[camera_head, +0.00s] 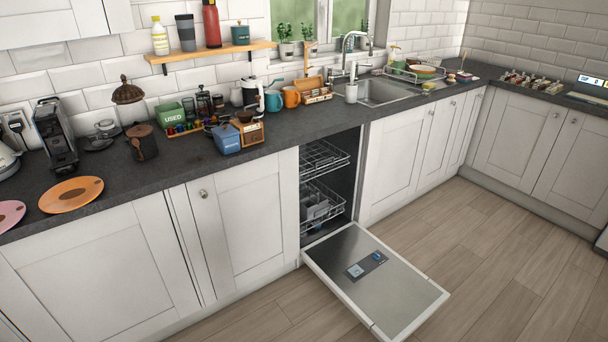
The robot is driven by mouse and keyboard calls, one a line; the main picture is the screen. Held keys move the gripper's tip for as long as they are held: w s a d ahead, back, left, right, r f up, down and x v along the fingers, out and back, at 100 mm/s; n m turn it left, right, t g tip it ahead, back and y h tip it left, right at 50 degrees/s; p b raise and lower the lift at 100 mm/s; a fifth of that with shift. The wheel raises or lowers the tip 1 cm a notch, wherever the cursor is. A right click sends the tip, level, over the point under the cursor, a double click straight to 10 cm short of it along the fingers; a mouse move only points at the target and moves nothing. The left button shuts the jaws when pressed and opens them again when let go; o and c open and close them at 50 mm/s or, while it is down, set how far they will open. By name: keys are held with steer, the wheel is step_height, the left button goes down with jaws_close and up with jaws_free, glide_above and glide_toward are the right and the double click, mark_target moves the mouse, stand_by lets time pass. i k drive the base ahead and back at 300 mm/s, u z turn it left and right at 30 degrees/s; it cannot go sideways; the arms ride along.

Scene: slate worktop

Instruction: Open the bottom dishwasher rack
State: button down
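The dishwasher stands open under the slate worktop, its door (375,285) folded down flat just above the floor. The bottom rack (318,209) is a wire basket inside the cavity, pushed in behind the door's hinge edge. A grey basket-like insert shows in it. The upper rack (322,158) sits above it, also inside the cavity. A detergent compartment (366,265) shows on the door's inner face. My gripper is not in view.
White cabinets (242,222) flank the dishwasher on the left and right (398,172). The wooden floor (480,240) right of the open door is clear. The worktop (200,165) above holds mugs, jars and coffee gear; a sink (385,92) lies to the right.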

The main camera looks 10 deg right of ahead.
mark_target(305, 187)
steer(key=u, duration=0.05)
steer(key=i, duration=1)
steer(key=z, duration=0.05)
